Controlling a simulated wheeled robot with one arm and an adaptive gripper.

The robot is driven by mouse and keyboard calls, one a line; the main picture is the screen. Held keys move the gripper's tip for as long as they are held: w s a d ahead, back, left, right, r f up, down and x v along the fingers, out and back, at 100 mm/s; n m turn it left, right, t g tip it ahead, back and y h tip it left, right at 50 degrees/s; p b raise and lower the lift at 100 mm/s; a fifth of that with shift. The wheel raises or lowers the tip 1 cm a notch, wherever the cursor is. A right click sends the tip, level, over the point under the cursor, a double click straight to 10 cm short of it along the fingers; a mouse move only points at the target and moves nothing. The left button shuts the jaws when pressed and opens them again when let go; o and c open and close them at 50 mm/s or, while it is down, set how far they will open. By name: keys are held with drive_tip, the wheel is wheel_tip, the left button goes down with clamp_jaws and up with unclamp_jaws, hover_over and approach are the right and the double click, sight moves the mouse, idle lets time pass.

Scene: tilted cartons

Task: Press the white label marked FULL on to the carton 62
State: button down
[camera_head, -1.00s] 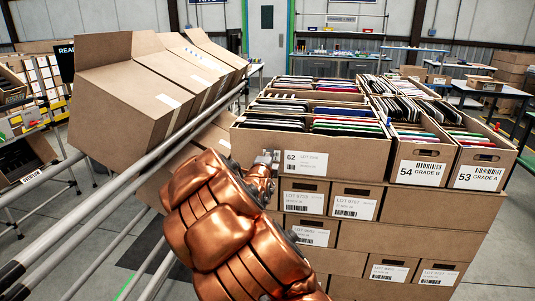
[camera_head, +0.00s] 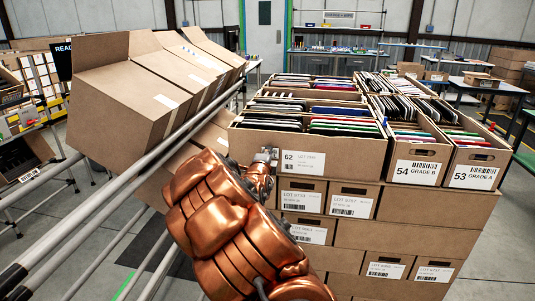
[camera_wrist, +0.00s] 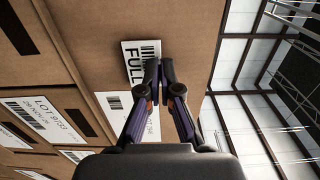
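Carton 62 (camera_head: 310,143) is an open brown box of files on top of the stack, with a printed "62" label (camera_head: 304,162) on its front. My gripper (camera_head: 266,156) is at that front, left of the printed label. In the wrist view the white FULL label (camera_wrist: 134,62) lies against the brown carton face (camera_wrist: 100,45), looking flat and slightly turned. My fingertips (camera_wrist: 160,65) are close together over its right edge and hide part of it. The printed label (camera_wrist: 115,104) is partly behind the fingers. Whether the fingertips touch the label is not clear.
Cartons 54 (camera_head: 416,154) and 53 (camera_head: 476,160) stand to the right of carton 62. More labelled cartons (camera_head: 420,205) are stacked below. A sloping rail (camera_head: 110,200) with tilted cartons (camera_head: 110,105) runs along the left, close to my arm.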

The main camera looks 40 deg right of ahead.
drive_tip(key=shift+w+d, duration=0.15)
drive_tip(key=shift+d, duration=0.05)
idle(0.3)
drive_tip(key=c, duration=1.8)
unclamp_jaws()
drive_tip(key=o, duration=0.6)
drive_tip(key=shift+c, duration=0.2)
drive_tip(key=shift+a, duration=0.1)
drive_tip(key=b+v, duration=0.6)
drive_tip(key=v, duration=0.7)
drive_tip(key=shift+a, duration=0.15)
